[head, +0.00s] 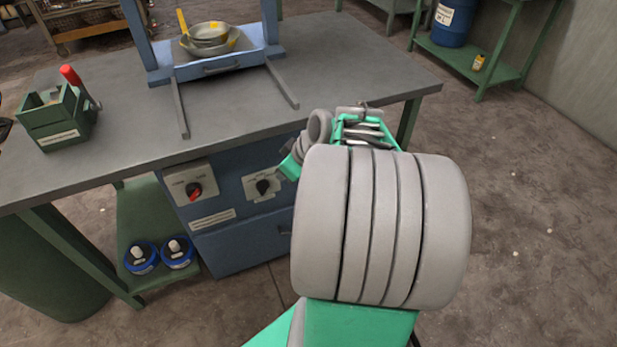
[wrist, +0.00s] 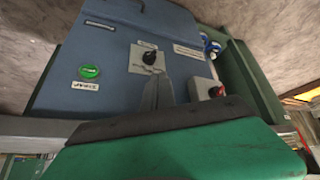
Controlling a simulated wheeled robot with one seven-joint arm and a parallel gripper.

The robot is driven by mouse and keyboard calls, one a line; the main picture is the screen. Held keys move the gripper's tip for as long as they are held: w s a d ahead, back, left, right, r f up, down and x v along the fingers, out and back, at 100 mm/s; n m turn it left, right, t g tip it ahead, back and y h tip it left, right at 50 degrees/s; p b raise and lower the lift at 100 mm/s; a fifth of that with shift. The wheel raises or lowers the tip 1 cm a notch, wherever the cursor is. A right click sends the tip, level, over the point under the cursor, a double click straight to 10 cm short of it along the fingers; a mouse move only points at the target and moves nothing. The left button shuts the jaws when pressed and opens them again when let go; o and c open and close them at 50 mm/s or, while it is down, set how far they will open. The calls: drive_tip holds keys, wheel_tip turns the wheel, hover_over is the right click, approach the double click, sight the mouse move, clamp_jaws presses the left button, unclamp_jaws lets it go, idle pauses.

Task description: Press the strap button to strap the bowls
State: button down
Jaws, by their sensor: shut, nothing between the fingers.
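A round green button (wrist: 89,71) sits on the blue machine front in the wrist view, with a small white label beside it that is too small to read. In the head view my arm covers that part of the front. My gripper (wrist: 161,88) is shut and empty in the wrist view. Its grey fingertips appear near the black knob (wrist: 150,58), to the right of the button; I cannot tell whether they touch the front. Several stacked metal bowls (head: 208,38) sit in the blue frame on the table.
The black knob also shows in the head view (head: 264,187), right of a red knob (head: 194,190). The grey table (head: 330,70) bears a green box (head: 55,118) with a red-handled tool. Two blue spools (head: 141,258) lie on a low shelf.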

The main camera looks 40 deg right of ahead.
drive_tip(key=s+d+f+t+b, duration=0.3)
drive_tip(key=d+f+b, duration=0.3)
drive_tip(key=d+f, duration=0.3)
drive_tip(key=d, duration=0.3)
drive_tip(key=shift+f+n+h, duration=0.3)
drive_tip(key=shift+h, duration=0.1)
drive_tip(key=shift+d, duration=0.1)
drive_tip(key=w+d, duration=0.2)
drive_tip(key=w, duration=0.6)
drive_tip(key=shift+w+d, duration=0.25)
idle(0.8)
drive_tip(key=shift+w+d+b, duration=0.1)
drive_tip(key=shift+w+b, duration=0.3)
